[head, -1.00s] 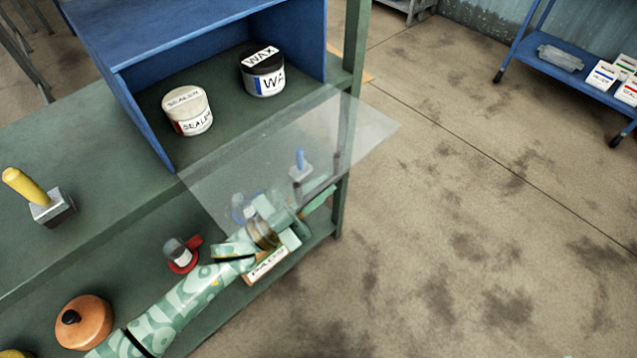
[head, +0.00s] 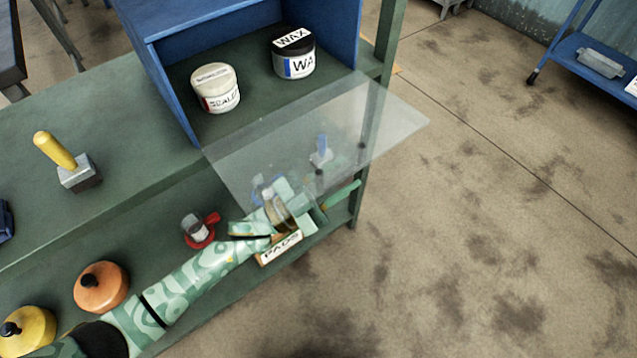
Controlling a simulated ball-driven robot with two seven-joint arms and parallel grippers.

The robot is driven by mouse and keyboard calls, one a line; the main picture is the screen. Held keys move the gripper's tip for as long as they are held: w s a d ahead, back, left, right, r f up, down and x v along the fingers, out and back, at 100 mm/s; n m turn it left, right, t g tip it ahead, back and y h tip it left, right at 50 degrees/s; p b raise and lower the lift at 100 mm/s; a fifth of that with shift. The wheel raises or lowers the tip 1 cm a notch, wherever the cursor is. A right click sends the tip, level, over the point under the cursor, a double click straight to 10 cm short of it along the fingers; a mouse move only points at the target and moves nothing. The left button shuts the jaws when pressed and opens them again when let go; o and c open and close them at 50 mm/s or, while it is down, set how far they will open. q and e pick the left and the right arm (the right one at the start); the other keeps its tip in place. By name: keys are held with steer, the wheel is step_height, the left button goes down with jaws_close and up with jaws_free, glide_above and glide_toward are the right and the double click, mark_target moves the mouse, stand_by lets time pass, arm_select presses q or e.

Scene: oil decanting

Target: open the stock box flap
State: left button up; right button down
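The stock box (head: 170,75) is blue and open at the front, standing on the green bench top. Its clear flap (head: 385,115) sticks outward from the box's lower front edge, lying open over the lower shelf. Inside stand a white sealer jar (head: 217,97) and a black-topped wax jar (head: 295,66). My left gripper (head: 312,208) is below the flap, partly seen through it, near a box labelled pads (head: 281,247). I cannot tell whether its fingers are open or touch the flap. My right gripper is not in view.
A yellow-handled block tool (head: 78,172) stands on the bench top. A red-based small jar (head: 200,232), an orange lidded pot (head: 101,287) and a yellow one (head: 27,330) stand on the lower shelf. A blue cart (head: 590,60) is at upper right. The floor (head: 480,220) is clear.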

arm_select(q)
steer(key=v, duration=1.6)
steer(key=shift+a+p, duration=0.15)
steer(key=shift+p, duration=0.25)
steer(key=shift+f, duration=0.15)
